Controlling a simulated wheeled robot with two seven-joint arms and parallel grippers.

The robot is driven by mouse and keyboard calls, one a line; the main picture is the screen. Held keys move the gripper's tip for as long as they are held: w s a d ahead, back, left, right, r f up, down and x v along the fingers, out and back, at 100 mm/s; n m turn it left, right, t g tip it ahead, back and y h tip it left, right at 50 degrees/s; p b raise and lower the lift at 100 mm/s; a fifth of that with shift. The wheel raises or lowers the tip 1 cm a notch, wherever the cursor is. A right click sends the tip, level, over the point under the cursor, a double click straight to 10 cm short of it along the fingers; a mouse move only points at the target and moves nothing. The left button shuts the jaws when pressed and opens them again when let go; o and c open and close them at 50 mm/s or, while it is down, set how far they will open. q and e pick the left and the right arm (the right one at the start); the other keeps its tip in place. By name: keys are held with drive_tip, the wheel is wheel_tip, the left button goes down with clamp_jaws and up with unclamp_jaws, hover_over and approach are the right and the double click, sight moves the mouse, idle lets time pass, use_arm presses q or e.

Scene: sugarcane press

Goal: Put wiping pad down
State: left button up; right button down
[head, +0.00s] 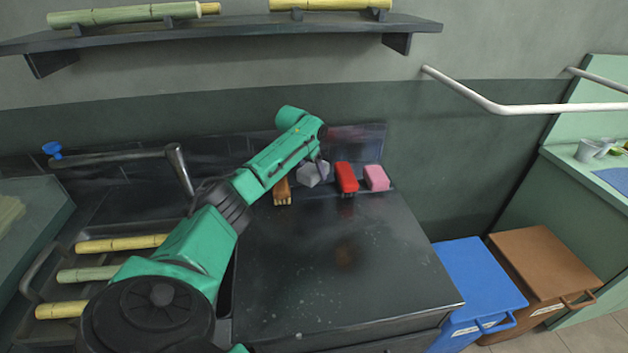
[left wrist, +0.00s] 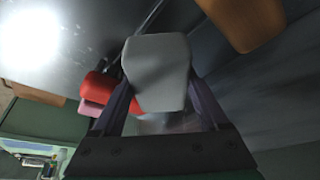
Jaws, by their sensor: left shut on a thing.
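The grey wiping pad (head: 312,175) is at the back of the dark counter, between a brown brush and a red brush. My left gripper (head: 319,164) reaches it from above and is shut on it. In the left wrist view, the pad (left wrist: 157,72) sits between the two fingers of the gripper (left wrist: 160,100). I cannot tell whether the pad touches the counter. My right gripper is not in view.
The brown brush (head: 283,192), red brush (head: 346,177) and pink sponge (head: 376,178) line the back of the counter (head: 340,270). Its front is clear. Cane pieces (head: 88,274) lie at left. Blue (head: 478,275) and brown (head: 545,262) bins stand at right.

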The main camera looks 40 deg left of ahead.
use_arm(q)
drive_tip(key=shift+w+d+f, duration=0.1)
drive_tip(key=shift+w+f, duration=0.05)
drive_tip(key=shift+f, duration=2.3)
drive_tip(key=o, duration=1.2)
drive_tip(key=v, duration=1.3)
drive_tip(key=shift+w+r, duration=0.2)
drive_tip(key=shift+w, duration=0.1)
